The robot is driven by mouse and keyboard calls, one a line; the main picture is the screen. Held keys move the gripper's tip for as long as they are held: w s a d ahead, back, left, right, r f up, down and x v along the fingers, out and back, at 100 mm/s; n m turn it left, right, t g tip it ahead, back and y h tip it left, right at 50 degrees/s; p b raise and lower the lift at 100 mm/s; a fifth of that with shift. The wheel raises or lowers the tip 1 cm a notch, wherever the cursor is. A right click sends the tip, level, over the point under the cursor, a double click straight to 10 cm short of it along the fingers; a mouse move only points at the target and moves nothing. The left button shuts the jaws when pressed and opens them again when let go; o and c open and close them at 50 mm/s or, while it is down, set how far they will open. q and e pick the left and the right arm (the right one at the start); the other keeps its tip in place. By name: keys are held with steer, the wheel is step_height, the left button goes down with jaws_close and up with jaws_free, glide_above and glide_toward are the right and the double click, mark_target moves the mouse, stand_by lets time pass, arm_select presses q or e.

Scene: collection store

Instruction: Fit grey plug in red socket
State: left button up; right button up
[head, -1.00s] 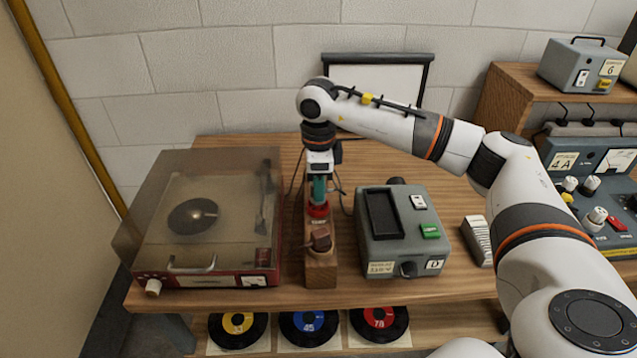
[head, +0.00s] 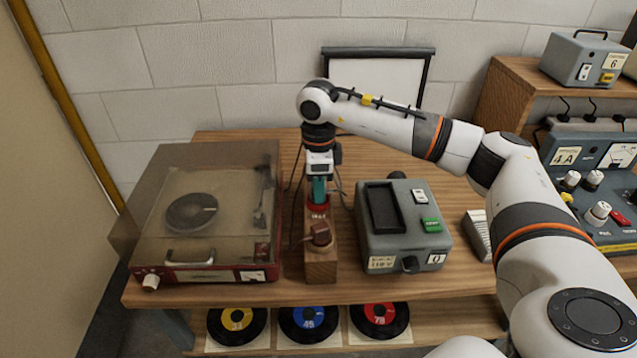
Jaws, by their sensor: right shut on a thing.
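A wooden block on the bench carries the red socket (head: 318,210) on its top, behind a brown plug (head: 320,233) seated nearer the front. My right gripper (head: 319,191) points straight down over the red socket, with its teal fingers shut. The grey plug between the fingers is hidden by them; I cannot tell how far it sits in the socket. The fingertips are at the socket's rim. My left gripper is not in view.
A record player (head: 205,215) with a tinted lid stands close on the left. A grey device (head: 402,225) with a green switch stands close on the right. Cables run behind the block. Several control boxes stand at the far right; records lie on the shelf below.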

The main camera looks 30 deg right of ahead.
steer(key=shift+f, duration=0.2)
steer(key=o, duration=0.7)
steer(key=shift+o, duration=0.2)
step_height(320, 180, up, 11)
steer(key=p, duration=0.7)
stand_by(0.6)
